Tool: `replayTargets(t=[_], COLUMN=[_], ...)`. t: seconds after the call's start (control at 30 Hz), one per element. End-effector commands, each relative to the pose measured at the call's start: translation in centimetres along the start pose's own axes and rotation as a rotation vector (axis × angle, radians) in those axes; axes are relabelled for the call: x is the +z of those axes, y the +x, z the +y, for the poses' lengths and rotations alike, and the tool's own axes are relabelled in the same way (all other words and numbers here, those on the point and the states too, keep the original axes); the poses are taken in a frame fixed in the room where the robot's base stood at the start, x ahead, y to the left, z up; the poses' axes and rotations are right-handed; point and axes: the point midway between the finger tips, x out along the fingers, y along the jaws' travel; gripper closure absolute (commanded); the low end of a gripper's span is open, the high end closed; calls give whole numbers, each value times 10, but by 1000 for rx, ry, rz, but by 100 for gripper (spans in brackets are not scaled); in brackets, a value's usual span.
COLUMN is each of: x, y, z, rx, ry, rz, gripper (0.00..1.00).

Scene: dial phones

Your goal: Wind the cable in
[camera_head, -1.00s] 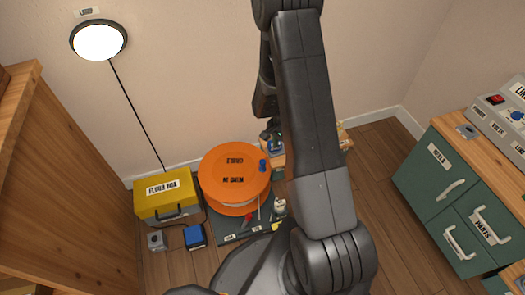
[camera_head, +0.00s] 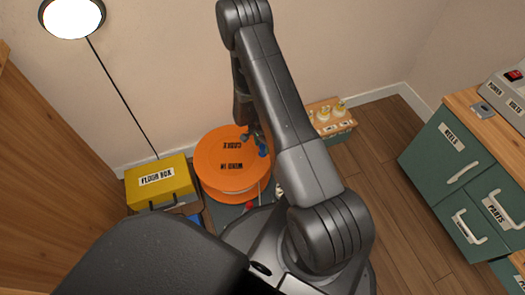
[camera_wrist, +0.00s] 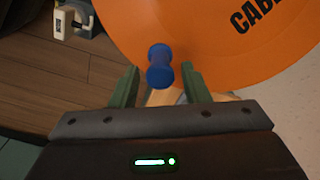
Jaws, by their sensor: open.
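An orange cable reel (camera_head: 215,178) stands on the floor by the back wall. Its round top bears the words "CABLE" and "WIND IN". A blue crank knob (camera_head: 263,150) stands up near the right edge of the reel's top. My gripper (camera_head: 255,138) is over that edge, beside the knob, partly hidden by my arm. In the wrist view the orange top (camera_wrist: 215,40) fills the upper right. The blue knob (camera_wrist: 160,68) lies between and slightly beyond the two green fingertips of my gripper (camera_wrist: 160,82). The fingers are apart, with gaps on both sides of the knob.
A yellow floor box (camera_head: 160,183) is left of the reel. A bench with bulb-like parts (camera_head: 330,117) is behind, to the right. Green drawers (camera_head: 450,160) stand at the right, and a wooden panel (camera_head: 50,165) at the left.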

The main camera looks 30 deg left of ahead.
Motion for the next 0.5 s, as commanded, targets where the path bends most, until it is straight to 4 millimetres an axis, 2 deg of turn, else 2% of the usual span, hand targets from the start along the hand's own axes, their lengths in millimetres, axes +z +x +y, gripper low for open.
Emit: replayTargets(t=[0.03,0.2,0.5], x=[0,0,0], y=[12,28,32], z=[1,0,0], rx=[2,0,-1], ry=[0,0,0], rz=[-1,0,0], gripper=[58,58,58])
